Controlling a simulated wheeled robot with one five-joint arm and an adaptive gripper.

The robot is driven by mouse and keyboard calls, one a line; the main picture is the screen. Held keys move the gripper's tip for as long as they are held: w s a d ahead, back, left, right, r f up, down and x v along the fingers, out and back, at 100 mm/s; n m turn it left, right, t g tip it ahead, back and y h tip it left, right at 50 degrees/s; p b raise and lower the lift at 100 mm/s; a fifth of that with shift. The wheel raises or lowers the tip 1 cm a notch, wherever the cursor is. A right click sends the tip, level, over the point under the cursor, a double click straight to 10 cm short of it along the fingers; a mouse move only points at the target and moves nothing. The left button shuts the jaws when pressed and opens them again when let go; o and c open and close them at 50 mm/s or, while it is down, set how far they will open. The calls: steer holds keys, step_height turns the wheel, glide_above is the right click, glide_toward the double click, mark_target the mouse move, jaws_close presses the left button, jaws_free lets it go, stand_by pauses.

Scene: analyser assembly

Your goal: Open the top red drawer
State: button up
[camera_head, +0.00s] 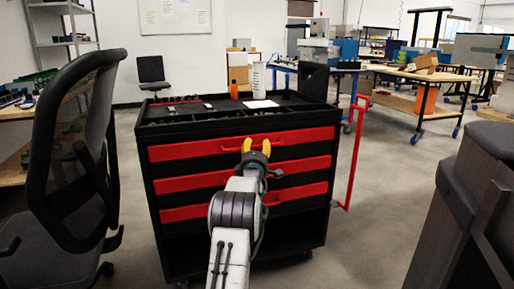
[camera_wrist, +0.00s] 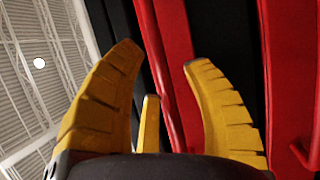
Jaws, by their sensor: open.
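A black tool cart (camera_head: 324,222) holds three red drawers. The top red drawer (camera_head: 180,151) is shut, its front in line with the others; its red bar handle (camera_head: 229,149) is partly hidden by my gripper. My gripper (camera_head: 257,147) is open, its yellow fingers in front of the top drawer at handle height. In the wrist view my open fingers (camera_wrist: 163,55) face the top drawer front (camera_wrist: 178,55), and the handle bar (camera_wrist: 158,75) runs between them in the picture. I cannot tell whether they touch it.
The middle drawer (camera_head: 185,183) and bottom drawer (camera_head: 185,213) are shut below. A black office chair (camera_head: 75,150) stands at the left and a dark piece of furniture (camera_head: 465,210) at the right. A red side handle (camera_head: 354,155) sticks out from the cart. Floor is free between cart and furniture.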

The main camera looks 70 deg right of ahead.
steer(key=shift+w+d, duration=0.1)
steer(key=shift+d, duration=0.35)
steer(key=shift+o, duration=0.3)
jaws_close()
stand_by(0.4)
